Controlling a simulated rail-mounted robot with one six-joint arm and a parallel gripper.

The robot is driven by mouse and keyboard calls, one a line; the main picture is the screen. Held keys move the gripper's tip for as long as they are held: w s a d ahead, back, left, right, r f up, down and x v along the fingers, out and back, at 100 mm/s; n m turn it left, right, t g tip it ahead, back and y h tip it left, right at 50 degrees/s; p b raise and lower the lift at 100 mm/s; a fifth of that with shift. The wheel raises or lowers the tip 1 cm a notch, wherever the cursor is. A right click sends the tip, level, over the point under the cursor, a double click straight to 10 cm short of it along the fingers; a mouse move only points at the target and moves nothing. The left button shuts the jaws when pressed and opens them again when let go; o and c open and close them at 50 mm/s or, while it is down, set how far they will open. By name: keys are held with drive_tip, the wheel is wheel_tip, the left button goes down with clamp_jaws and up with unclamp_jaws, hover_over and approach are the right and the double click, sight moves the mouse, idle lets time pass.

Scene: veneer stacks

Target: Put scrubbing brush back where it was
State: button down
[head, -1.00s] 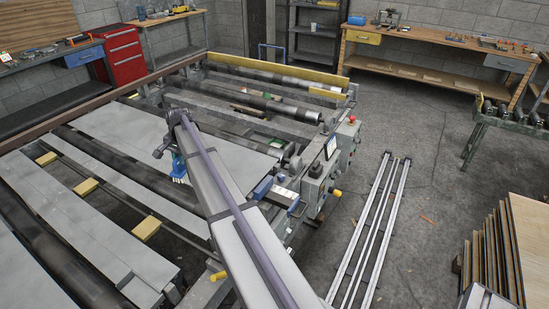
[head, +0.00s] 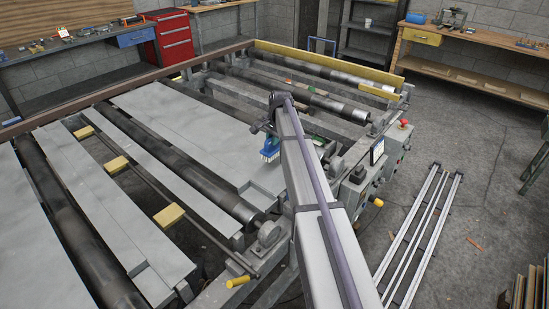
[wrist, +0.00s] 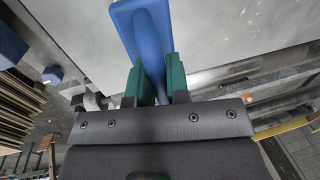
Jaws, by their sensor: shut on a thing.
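The scrubbing brush (wrist: 146,35) is blue and is held between the two green fingers of my gripper (wrist: 155,80) in the wrist view. In the head view the brush (head: 270,148) shows with pale bristles pointing down, above or at the grey flat plate (head: 190,125) of the roller machine. I cannot tell whether the bristles touch the plate. My gripper in the head view is mostly hidden behind my arm.
A control box with a red button (head: 404,123) stands right of my arm. Dark rollers (head: 65,215) and yellow blocks (head: 116,165) lie left. Pale rails (head: 418,235) lie on the floor. A red drawer cabinet (head: 170,40) and workbenches line the back.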

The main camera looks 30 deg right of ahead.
wheel_tip(320, 180, down, 4)
drive_tip(key=b, duration=0.3)
drive_tip(key=shift+b, duration=0.4)
drive_tip(key=shift+r+p, duration=0.3)
drive_tip(key=shift+f+b, duration=0.3)
drive_tip(key=c, duration=1.1)
unclamp_jaws()
drive_tip(key=shift+r, duration=0.1)
